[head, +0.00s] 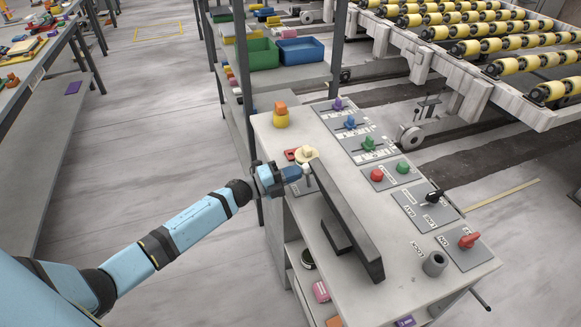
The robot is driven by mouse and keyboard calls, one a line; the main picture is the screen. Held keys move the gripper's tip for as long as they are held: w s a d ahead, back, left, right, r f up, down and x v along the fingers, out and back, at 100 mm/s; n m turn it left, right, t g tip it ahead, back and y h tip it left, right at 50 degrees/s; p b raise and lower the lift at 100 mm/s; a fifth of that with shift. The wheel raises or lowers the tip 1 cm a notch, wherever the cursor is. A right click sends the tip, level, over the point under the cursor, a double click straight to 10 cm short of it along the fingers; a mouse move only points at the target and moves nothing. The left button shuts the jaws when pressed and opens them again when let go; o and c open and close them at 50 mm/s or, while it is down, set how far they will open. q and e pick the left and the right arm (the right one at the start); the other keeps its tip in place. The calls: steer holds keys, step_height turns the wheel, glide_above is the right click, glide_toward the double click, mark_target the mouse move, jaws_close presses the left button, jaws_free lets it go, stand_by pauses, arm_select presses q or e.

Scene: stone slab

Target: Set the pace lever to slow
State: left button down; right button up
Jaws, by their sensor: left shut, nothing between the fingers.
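A grey console (440,280) stands in front of me with several controls on top. My left gripper (302,172) comes in from the left and is shut and empty at the console's left edge. It is beside a small grey plate (304,186) with a pale upright piece (307,171), partly hidden by the gripper; I cannot tell if they touch. Which control is the pace lever I cannot tell, as the labels are too small to read surely. A black-handled lever (434,197) sits on a labelled plate at the right. My right gripper is out of view.
Purple (338,103), blue (350,122) and green (369,143) slider knobs line the back. Red (377,175) and green (402,167) buttons and a red switch (468,241) sit right. A long dark bar (345,225) rises between the gripper and the right-hand controls.

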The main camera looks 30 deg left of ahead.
mark_target(306, 165)
arm_select(q)
steer(key=shift+w+d+r+g+y+p, duration=0.15)
steer(key=shift+w+r+g+y+p, duration=0.15)
steer(key=shift+r+p, duration=0.3)
steer(key=shift+w+d, duration=0.15)
steer(key=shift+d, duration=0.1)
steer(key=shift+w+d, duration=0.2)
steer(key=shift+x, duration=0.85)
steer(key=shift+w+d+r, duration=0.15)
steer(key=shift+r, duration=0.05)
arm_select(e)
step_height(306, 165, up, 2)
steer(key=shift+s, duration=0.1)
arm_select(q)
steer(key=shift+r, duration=0.1)
steer(key=shift+r, duration=0.1)
